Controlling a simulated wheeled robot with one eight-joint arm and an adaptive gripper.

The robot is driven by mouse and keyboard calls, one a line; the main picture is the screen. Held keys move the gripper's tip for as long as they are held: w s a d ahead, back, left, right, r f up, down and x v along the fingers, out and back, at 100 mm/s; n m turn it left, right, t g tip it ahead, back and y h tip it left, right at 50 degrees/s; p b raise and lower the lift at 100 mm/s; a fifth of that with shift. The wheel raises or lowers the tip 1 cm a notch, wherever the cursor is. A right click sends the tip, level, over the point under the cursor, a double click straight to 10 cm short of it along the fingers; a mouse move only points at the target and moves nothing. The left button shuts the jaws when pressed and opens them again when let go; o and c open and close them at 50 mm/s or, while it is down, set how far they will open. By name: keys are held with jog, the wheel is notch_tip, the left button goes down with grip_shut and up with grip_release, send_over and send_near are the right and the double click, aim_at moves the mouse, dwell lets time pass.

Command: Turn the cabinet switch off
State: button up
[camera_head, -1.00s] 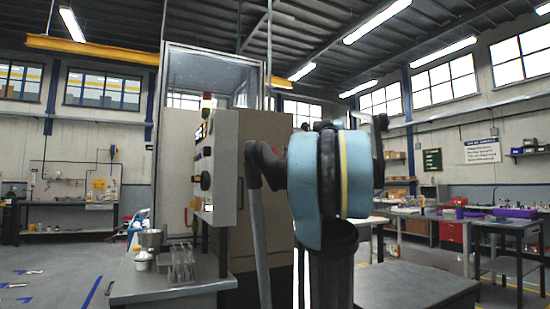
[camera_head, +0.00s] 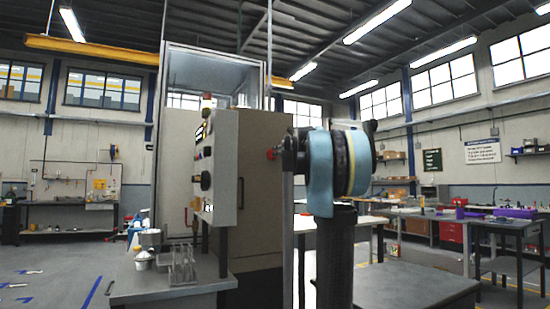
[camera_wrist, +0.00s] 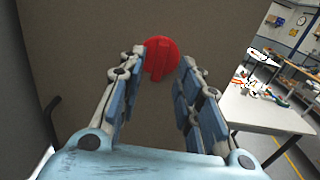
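The cabinet (camera_head: 262,130) is a tall beige machine with a glazed upper part. A red rotary switch (camera_wrist: 155,60) with a raised grip bar is on the flat brown cabinet face in the wrist view. In the head view a small red part (camera_head: 271,154), likely the same switch, shows on the cabinet's right side, beside my arm. My gripper (camera_wrist: 162,62) is open, with its blue-padded fingers on either side of the switch in the picture. The fingers look empty; I cannot tell whether they touch the switch. My arm hides the fingers in the head view.
A control panel (camera_head: 226,165) with knobs juts from the cabinet's front. A small table with cups and metal parts (camera_head: 180,268) stands before it. A white table (camera_wrist: 255,108) is to the right in the wrist view. A grey bench top (camera_head: 405,287) is at the lower right.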

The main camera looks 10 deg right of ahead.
jog(key=shift+x, duration=2.1)
jog(key=shift+c, duration=0.6)
jog(key=shift+a, duration=0.1)
grip_shut()
